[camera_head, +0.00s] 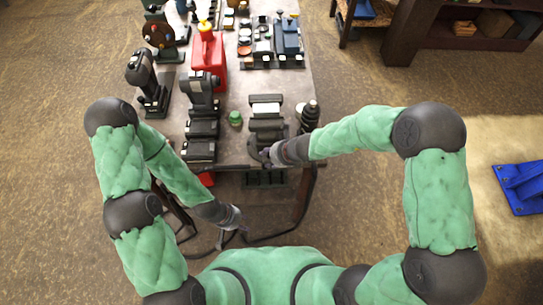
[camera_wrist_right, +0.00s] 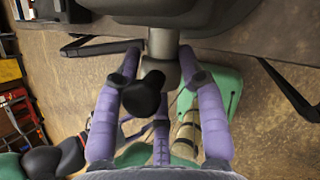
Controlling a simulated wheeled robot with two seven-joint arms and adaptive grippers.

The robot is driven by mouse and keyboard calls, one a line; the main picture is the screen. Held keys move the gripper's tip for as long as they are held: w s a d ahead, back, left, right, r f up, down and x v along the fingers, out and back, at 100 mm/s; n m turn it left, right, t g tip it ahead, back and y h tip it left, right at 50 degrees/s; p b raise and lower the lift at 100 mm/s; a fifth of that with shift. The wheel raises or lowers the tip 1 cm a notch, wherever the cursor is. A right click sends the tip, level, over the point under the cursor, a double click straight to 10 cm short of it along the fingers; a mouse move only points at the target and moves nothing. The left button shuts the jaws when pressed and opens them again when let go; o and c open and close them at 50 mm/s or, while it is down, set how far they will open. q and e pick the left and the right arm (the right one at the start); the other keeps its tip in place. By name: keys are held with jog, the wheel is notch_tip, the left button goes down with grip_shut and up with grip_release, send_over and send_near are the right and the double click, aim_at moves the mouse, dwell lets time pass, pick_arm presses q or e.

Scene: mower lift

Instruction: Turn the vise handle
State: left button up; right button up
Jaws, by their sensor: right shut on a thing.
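The dark grey vise (camera_head: 267,122) stands on the front right part of the workbench. In the right wrist view its underside (camera_wrist_right: 190,12) fills the top, with a metal screw (camera_wrist_right: 162,45) coming down from it. The vise handle (camera_wrist_right: 143,95) shows as a black rounded knob at the screw's end. My right gripper (camera_head: 264,155) is at the vise's front; in the wrist view its purple fingers (camera_wrist_right: 162,62) are shut around the screw end and handle. How much of the handle lies between them is partly hidden. My left gripper (camera_head: 236,226) hangs low in front of the bench, apart from the vise; its fingers are too small to read.
The workbench (camera_head: 235,155) holds black tool batteries or chargers (camera_head: 202,125), a red can (camera_head: 208,55), a drill (camera_head: 147,80) and a green cap (camera_head: 235,118). A dark stacked cylinder (camera_head: 309,115) stands right of the vise.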

jog(key=shift+w+a+r+h, duration=0.3)
jog(key=shift+w+r+h, duration=0.1)
jog(key=shift+w+r, duration=0.1)
jog(key=shift+s+h, duration=0.1)
jog(key=shift+h, duration=0.2)
jog(key=o, duration=1.2)
jog(key=shift+f, duration=0.1)
jog(key=shift+c, duration=0.2)
jog(key=shift+a+f, duration=0.1)
jog(key=shift+s+f, duration=0.15)
jog(key=v, duration=0.7)
jog(key=shift+r, duration=0.25)
